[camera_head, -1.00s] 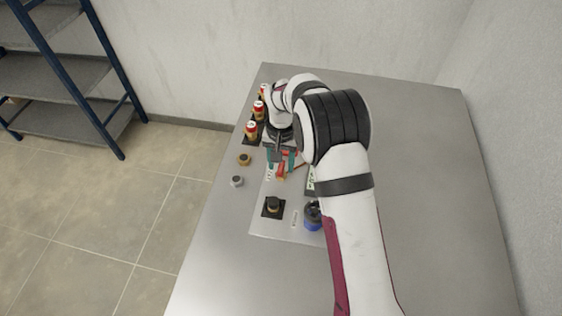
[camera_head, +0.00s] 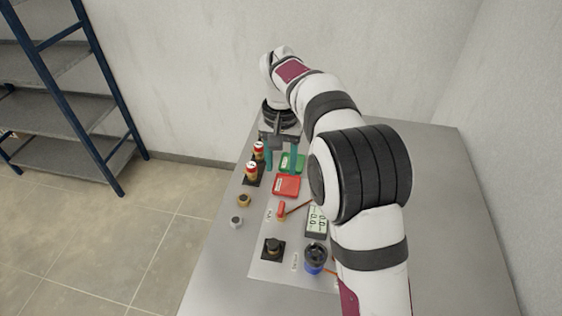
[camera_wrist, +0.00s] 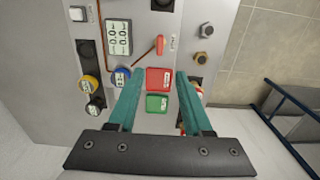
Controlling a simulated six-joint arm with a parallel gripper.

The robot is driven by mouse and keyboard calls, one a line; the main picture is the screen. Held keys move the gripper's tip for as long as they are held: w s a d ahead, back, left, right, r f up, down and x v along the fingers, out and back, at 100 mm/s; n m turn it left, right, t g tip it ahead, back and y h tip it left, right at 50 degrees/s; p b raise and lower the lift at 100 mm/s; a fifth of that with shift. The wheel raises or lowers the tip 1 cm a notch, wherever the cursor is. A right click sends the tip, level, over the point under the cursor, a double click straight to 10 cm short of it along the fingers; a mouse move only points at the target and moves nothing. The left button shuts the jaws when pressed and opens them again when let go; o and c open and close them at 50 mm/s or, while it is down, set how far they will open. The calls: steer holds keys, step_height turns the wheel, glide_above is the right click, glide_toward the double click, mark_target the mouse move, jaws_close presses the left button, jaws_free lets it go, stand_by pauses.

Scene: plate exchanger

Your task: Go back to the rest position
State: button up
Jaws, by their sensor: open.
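My gripper (camera_head: 281,156) is open and empty, raised above the far part of the panel on the table. Its two teal fingers also show in the wrist view (camera_wrist: 160,100), spread apart. Between and beyond them lie a red button (camera_wrist: 159,79) and a green button (camera_wrist: 156,103) on the grey panel. In the head view the red button (camera_head: 286,186) and green button (camera_head: 293,162) are just below the fingers. My arm reaches over the right side of the panel and hides part of it.
A red-handled lever (camera_head: 281,211), a display (camera_head: 317,221), a black knob (camera_head: 273,248) and a blue-based knob (camera_head: 315,258) stand on the panel. Red-topped cylinders (camera_head: 251,171) and two nuts (camera_head: 243,200) are at left. The air above is free.

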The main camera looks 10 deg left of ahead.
stand_by(0.3)
steer(key=s+d+r+m, duration=0.1)
steer(key=s+d+r, duration=0.1)
steer(key=s+d, duration=0.25)
steer(key=s+d+r+m+y, duration=0.1)
steer(key=s+d+r, duration=0.1)
steer(key=s+d, duration=0.3)
steer(key=s+d+r+m, duration=0.1)
steer(key=s+d+r, duration=0.2)
steer(key=s, duration=0.4)
steer(key=s+d+f+m, duration=0.1)
steer(key=s+f, duration=0.1)
steer(key=s, duration=0.5)
steer(key=s+d+f+m, duration=0.1)
steer(key=s+d+f, duration=0.1)
steer(key=s, duration=0.6)
steer(key=shift+d+f+y, duration=0.3)
steer(key=shift+f+y, duration=0.1)
steer(key=shift+f, duration=0.2)
